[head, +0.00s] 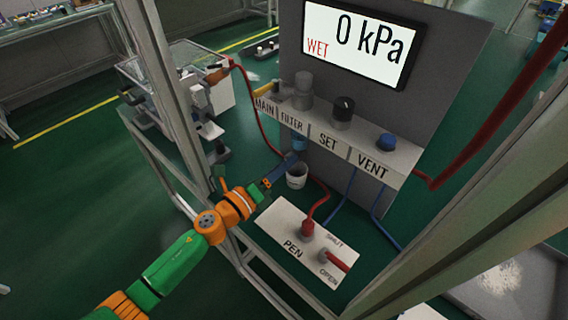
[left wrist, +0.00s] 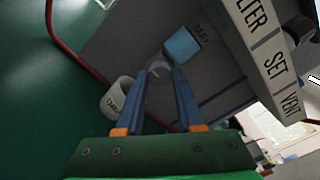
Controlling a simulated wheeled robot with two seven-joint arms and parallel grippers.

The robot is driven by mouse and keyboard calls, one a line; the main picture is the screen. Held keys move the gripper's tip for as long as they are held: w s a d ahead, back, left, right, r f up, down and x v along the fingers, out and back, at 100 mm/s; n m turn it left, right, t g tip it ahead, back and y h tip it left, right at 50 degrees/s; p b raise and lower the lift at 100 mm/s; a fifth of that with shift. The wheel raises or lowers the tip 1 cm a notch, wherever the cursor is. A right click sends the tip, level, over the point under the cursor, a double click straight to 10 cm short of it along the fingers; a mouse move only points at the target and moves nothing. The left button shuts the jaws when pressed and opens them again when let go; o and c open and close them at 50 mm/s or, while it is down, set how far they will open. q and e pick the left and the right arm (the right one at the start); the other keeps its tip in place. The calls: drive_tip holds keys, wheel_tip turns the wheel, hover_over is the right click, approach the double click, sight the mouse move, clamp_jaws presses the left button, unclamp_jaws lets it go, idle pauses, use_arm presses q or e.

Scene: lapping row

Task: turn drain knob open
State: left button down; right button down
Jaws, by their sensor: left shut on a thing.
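My left gripper (head: 289,160) reaches in from the left under the FILTER label. In the left wrist view its two blue fingers (left wrist: 160,73) are shut on the small grey drain knob (left wrist: 159,68) just below the blue filter bowl (left wrist: 183,45). The bowl also shows in the head view (head: 299,143), above the fingertips; the knob is hidden there. A white cup (head: 297,177) stands under the bowl, close beside the fingers, and shows in the left wrist view (left wrist: 118,97). I cannot tell how far the knob is turned. My right gripper is not in view.
A display (head: 361,42) reads WET and 0 kPa. The labelled ledge (head: 340,146) carries a black knob (head: 343,108) and a blue knob (head: 386,143). A white PEN plate (head: 275,226) with red fittings lies below. A frame post (head: 165,85) stands beside my left arm.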

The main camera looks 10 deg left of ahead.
use_arm(q)
drive_tip(key=c, duration=0.5)
unclamp_jaws()
drive_tip(key=b+v, duration=0.1)
drive_tip(key=v, duration=0.6)
drive_tip(key=shift+s, duration=0.1)
